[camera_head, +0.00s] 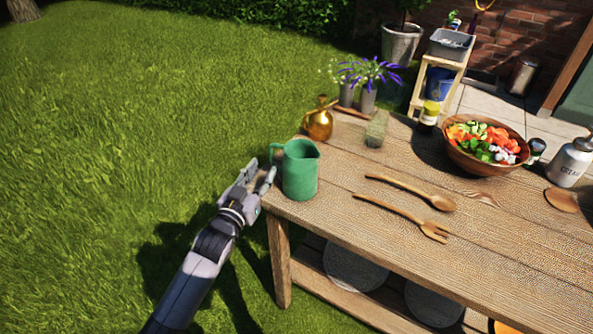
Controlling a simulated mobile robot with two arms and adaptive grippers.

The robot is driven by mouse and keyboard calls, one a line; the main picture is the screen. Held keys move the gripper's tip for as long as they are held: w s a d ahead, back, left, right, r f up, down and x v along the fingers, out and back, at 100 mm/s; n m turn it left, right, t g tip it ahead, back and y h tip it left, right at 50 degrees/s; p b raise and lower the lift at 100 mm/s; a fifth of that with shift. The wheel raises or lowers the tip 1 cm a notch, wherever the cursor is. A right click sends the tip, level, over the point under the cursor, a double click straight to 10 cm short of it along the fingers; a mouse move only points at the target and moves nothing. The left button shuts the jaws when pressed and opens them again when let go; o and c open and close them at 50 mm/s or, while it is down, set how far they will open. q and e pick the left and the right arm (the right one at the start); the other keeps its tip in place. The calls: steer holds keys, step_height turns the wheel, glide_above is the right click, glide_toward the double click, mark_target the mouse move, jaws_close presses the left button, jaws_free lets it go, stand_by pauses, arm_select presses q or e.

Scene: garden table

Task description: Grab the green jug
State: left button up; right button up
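The green jug (301,172) stands upright near the left corner of the wooden garden table (330,202). Its handle is on its left side, towards my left gripper. My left gripper (258,172) is just left of the jug, at the table's left edge and close to the handle. Its two fingers are spread apart with a gap between them, and I see nothing held in it. I cannot tell whether a finger touches the jug. My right gripper is not in view.
A brass pot (318,124) stands behind the jug. A wooden spoon (412,190) and a wooden fork (402,217) lie to its right. A salad bowl (462,158) and a white bottle (570,163) stand farther right. Grass lies left of the table.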

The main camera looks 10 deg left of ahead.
mark_target(271, 156)
arm_select(q)
steer(key=shift+w+d+r+p, duration=0.1)
steer(key=shift+w+d, duration=0.05)
steer(key=shift+w, duration=1)
steer(key=shift+w+d+r+p, duration=0.1)
steer(key=shift+w+d+p, duration=0.1)
steer(key=shift+w, duration=0.9)
steer(key=shift+w+d+r+p, duration=0.1)
steer(key=shift+w+d, duration=0.05)
steer(key=shift+w, duration=1)
jaws_close()
steer(key=shift+r, duration=0.1)
